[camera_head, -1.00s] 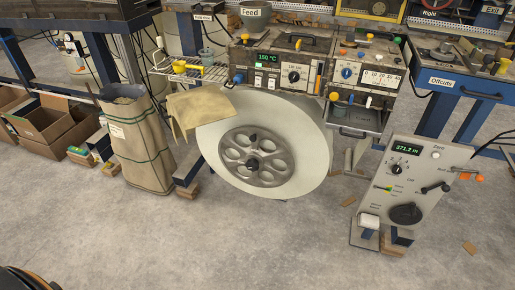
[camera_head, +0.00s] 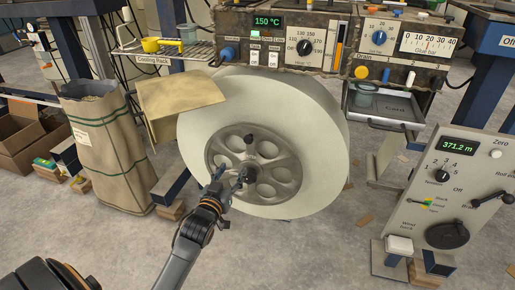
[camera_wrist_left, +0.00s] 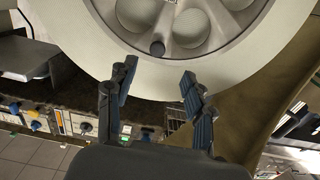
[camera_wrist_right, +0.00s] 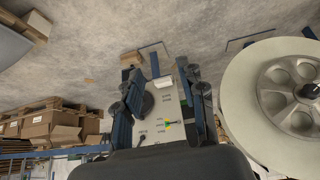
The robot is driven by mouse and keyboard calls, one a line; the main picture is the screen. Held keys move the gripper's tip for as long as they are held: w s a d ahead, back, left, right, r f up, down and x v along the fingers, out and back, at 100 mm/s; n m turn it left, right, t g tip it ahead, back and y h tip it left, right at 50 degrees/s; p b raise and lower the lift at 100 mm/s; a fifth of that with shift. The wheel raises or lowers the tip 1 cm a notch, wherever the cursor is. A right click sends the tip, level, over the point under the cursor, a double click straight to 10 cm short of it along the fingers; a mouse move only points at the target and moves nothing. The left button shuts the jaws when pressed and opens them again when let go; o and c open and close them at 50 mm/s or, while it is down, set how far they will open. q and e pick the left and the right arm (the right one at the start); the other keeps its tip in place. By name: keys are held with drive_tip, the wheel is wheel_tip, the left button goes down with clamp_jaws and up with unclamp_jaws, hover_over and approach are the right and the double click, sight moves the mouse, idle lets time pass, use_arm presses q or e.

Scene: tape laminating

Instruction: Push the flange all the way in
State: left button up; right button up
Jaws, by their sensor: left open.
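The flange (camera_head: 270,163) is a grey round disc with several holes and a dark knob (camera_head: 249,139), set in the middle of a large pale tape roll (camera_head: 325,150). Its lower part is partly hidden by my left gripper (camera_head: 228,178), which is open and in front of the flange's lower left in the head view. In the left wrist view my left gripper (camera_wrist_left: 158,74) is empty, its fingers spread over the roll's face and edge. How far the flange sits in cannot be told. My right gripper (camera_wrist_right: 160,78) shows only in the right wrist view, fingers apart and empty.
A control box with a 150 °C display (camera_head: 269,21) stands above the roll. A brown paper sheet (camera_head: 178,103) juts out left of it, beside a tall sack (camera_head: 107,150). A grey panel reading 371.2 m (camera_head: 453,190) stands at right.

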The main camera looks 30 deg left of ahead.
use_arm(q)
drive_tip(key=r, duration=0.2)
drive_tip(key=b, duration=0.2)
approach(247, 140)
drive_tip(key=d+x, duration=0.1)
drive_tip(key=x, duration=0.2)
drive_tip(key=shift+t, duration=0.3)
drive_tip(key=x, duration=0.2)
drive_tip(key=b+x, duration=0.1)
drive_tip(key=x, duration=0.2)
drive_tip(key=shift+w+a+f+b, duration=0.2)
drive_tip(key=shift+w+a+b, duration=0.1)
drive_tip(key=shift+a, duration=0.15)
drive_tip(key=shift+w, duration=0.25)
use_arm(e)
drive_tip(key=w+a+r+t+y, duration=0.1)
drive_tip(key=w+a+r+t, duration=0.1)
drive_tip(key=w+r+t, duration=0.3)
drive_tip(key=w+a+r+t+y, duration=0.2)
drive_tip(key=w+r+t, duration=0.3)
drive_tip(key=r, duration=0.3)
drive_tip(key=shift+w+a+r, duration=0.25)
drive_tip(key=shift+w+a, duration=0.05)
drive_tip(key=shift+w, duration=0.15)
use_arm(q)
drive_tip(key=shift+a, duration=0.1)
clamp_jaws()
